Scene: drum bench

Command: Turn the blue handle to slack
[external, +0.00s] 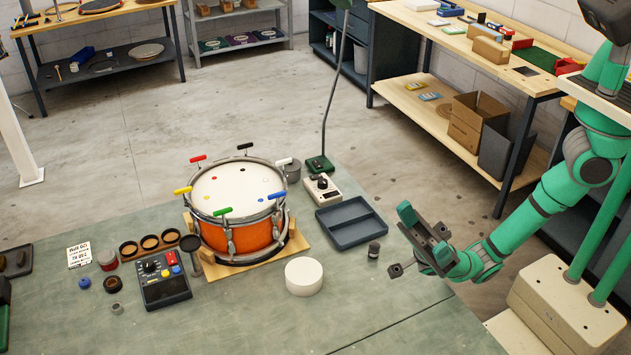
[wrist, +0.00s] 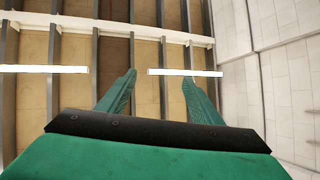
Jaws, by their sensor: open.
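The blue handle (external: 276,195) sticks out from the right front rim of an orange drum (external: 237,236) with a white head. Other handles around the rim are red (external: 198,159), black (external: 245,147), white (external: 284,162), green (external: 222,211) and yellow (external: 183,190). My gripper (external: 422,232) is in the air to the right of the drum, well apart from the blue handle. In the wrist view its two green fingers (wrist: 160,82) are spread with nothing between them. That view faces the ceiling, so no handle shows there.
The drum stands on a wooden base (external: 292,249) on a green bench. A blue-grey tray (external: 350,222), a white round block (external: 304,276) and a small dark jar (external: 374,250) lie between drum and gripper. A lamp (external: 320,163) rises behind. A control box (external: 164,280) sits left.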

